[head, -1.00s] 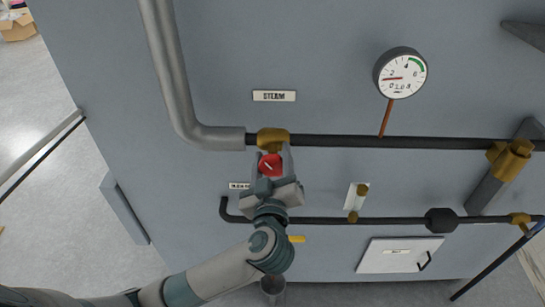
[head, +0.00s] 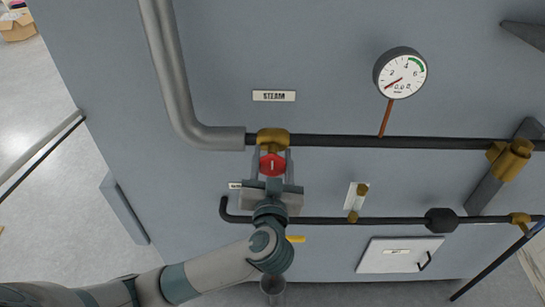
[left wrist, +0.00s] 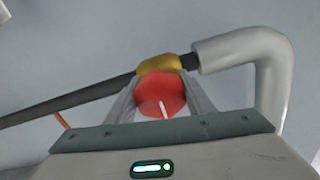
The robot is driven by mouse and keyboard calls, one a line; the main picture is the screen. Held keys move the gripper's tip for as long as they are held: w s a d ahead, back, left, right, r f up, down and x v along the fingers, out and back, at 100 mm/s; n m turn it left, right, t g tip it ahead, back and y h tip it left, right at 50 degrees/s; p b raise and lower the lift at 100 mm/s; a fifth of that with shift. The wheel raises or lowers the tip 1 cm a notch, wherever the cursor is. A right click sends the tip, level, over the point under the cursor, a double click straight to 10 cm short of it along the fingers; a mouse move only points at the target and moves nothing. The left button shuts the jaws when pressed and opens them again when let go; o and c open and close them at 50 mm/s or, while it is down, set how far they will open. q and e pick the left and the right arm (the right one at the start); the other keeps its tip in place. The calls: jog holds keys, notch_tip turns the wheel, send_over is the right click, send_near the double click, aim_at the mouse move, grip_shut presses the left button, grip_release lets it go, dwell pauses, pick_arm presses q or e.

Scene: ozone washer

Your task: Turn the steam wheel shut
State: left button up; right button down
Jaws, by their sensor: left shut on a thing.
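The red steam wheel (head: 272,164) with a white mark sits on a brass valve (head: 273,137) in the dark pipe below the STEAM label (head: 274,96). My left gripper (head: 272,163) is shut on the wheel, one finger on each side. In the left wrist view the wheel (left wrist: 160,94) sits between the two fingers (left wrist: 160,98), with the brass body (left wrist: 159,64) behind it. The white mark stands about upright in the head view. The gauge (head: 401,74) on the same pipe has its red needle near 0. My right gripper is not in view.
A thick grey pipe (head: 172,75) bends into the valve from the left. A lower dark pipe (head: 390,221) runs below, with a small brass-ended sight glass (head: 356,198) above it. A white hatch (head: 399,255) is at lower right. Another brass valve (head: 510,158) is at right.

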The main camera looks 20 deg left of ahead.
pick_arm(q)
jog(key=shift+f, duration=0.15)
jog(key=o, duration=1.1)
jog(key=shift+c, duration=0.2)
jog(key=shift+s, duration=0.1)
jog(key=shift+s+d+b, duration=0.25)
jog(key=shift+s+b, duration=0.05)
jog(key=shift+s, duration=0.3)
jog(key=b+v, duration=0.1)
jog(key=v, duration=1.5)
